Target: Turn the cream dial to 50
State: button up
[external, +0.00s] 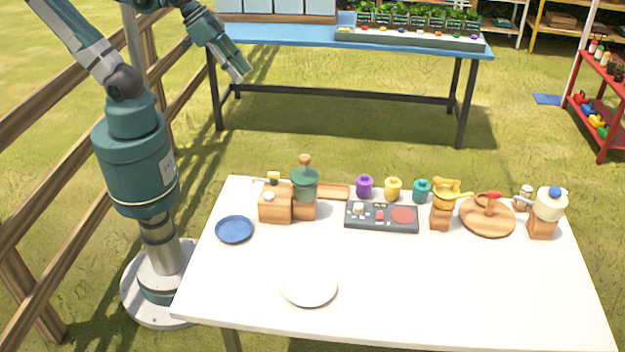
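A dark grey control panel (381,228) lies near the back middle of the white table. A small cream dial (358,208) sits at its upper left; its markings and pointer are too small to read. A small red control (380,215) and a round red pad (404,214) are to the right of the dial. My gripper (241,76) hangs in the air at the upper left, pointing down and right, far from the panel. Its fingers are too small to tell whether they are open or shut.
The table's front right is clear.

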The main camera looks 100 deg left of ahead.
jog(key=w+d+r+n+g, duration=0.1)
jog(key=w+d+n+g, duration=0.2)
jog(key=w, duration=1)
jog(key=n+g, duration=0.4)
jog(key=n, duration=0.1)
send_over(359, 205)
notch_tip(359, 205, down, 25)
jog(key=shift+s+a+r+b, duration=0.1)
jog(key=shift+a+b, duration=0.05)
jog(key=shift+b, duration=0.2)
jog(key=shift+f+n, duration=0.3)
jog(key=shift+f, duration=0.15)
jog(key=shift+f, duration=0.15)
jog(key=shift+f+b, duration=0.45)
jog(key=shift+f, duration=3.3)
